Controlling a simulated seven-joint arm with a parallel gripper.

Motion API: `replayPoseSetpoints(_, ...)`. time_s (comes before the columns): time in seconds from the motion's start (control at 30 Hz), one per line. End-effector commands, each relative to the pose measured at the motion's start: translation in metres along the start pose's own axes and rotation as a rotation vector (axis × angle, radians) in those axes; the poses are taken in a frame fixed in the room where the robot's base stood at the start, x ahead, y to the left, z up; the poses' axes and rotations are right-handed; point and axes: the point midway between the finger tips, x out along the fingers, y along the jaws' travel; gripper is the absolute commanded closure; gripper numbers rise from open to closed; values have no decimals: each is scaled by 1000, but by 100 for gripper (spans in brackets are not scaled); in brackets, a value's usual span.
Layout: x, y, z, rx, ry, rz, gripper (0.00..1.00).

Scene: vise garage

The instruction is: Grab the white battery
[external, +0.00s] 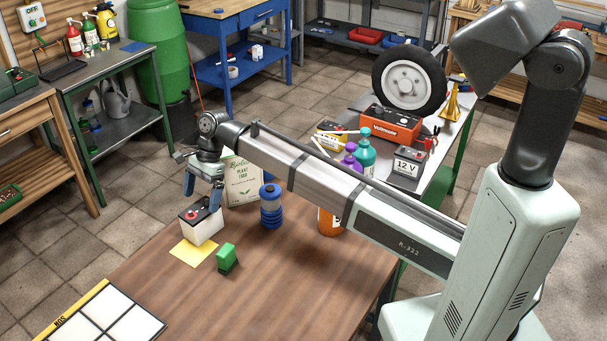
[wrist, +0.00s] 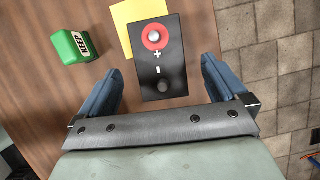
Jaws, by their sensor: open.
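The white battery (external: 204,227) stands upright on the wooden table, beside a yellow sheet. It has a white body and a black top with a red ring around one terminal. In the wrist view, the battery's black top (wrist: 158,58) shows plus and minus marks and hides most of the body. My gripper (external: 202,185) is above the battery, pointing down. In the wrist view my gripper (wrist: 158,88) is open, with one blue finger on each side of the battery's minus end and visible gaps between. Nothing is held.
A yellow sheet (external: 190,254) lies by the battery. A green block (external: 226,258) marked KEEP stands close in front. A white-squared board (external: 104,318) lies front left.

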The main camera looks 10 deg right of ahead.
Motion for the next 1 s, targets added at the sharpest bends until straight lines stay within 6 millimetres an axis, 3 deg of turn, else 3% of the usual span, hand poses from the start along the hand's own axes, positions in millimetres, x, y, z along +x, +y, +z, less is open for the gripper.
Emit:
replayPoseSetpoints(0.37, 20, 0, 0, 0, 0, 0, 1)
replayPoseSetpoints(0.73, 64, 1, 1, 1, 1, 1, 1)
replayPoseSetpoints(1.0, 67, 1, 1, 0, 0, 0, 1)
